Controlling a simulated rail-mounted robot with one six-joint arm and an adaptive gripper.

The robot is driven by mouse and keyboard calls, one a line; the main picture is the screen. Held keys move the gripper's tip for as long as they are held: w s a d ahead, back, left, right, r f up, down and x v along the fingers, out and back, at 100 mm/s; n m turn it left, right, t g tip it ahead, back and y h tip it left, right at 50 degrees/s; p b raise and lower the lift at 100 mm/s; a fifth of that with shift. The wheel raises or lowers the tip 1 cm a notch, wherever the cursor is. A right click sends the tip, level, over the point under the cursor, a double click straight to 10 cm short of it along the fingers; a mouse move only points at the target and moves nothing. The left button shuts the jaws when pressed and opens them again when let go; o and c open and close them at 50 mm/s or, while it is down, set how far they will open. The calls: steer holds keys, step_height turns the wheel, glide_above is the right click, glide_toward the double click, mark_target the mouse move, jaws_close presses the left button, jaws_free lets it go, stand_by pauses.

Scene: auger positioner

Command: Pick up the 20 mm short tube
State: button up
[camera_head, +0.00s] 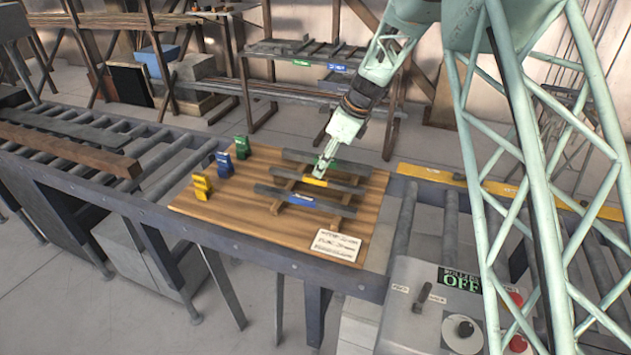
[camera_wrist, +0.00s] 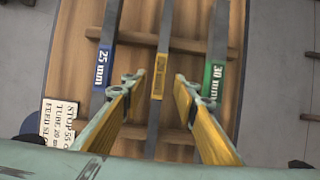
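Three dark tubes lie side by side on wooden rests on a wooden board (camera_head: 362,248). The middle tube (camera_head: 338,186) has a yellow label whose text is too blurred to read; in the wrist view this tube (camera_wrist: 164,40) runs between my fingers. The tube with a blue label (camera_head: 330,207) reads 25 mm in the wrist view (camera_wrist: 110,18). The tube with a green label (camera_head: 350,167) reads 30 mm in the wrist view (camera_wrist: 219,30). My gripper (camera_head: 321,172) is open and empty near the middle tube; it also shows in the wrist view (camera_wrist: 157,82). Whether it touches the tube cannot be told.
Yellow (camera_head: 202,187), blue (camera_head: 225,165) and green (camera_head: 242,147) blocks stand at the board's left. A white text card (camera_head: 336,244) lies at its front. A roller conveyor (camera_head: 110,133) extends left with a brown beam (camera_head: 65,150). A control box (camera_head: 445,305) stands front right.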

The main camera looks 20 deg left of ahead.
mark_target(315, 178)
steer(key=shift+f, duration=0.1)
steer(key=shift+x, duration=2.55)
steer(key=shift+c, duration=0.2)
jaws_close()
steer(key=shift+r, duration=0.2)
steer(key=shift+r, duration=1.65)
steer(key=s+d+r+b, duration=0.1)
steer(key=s+d+b, duration=0.1)
steer(key=s+d, duration=0.7)
steer(key=s, duration=0.4)
steer(key=shift+r, duration=0.15)
steer(key=shift+s, duration=0.1)
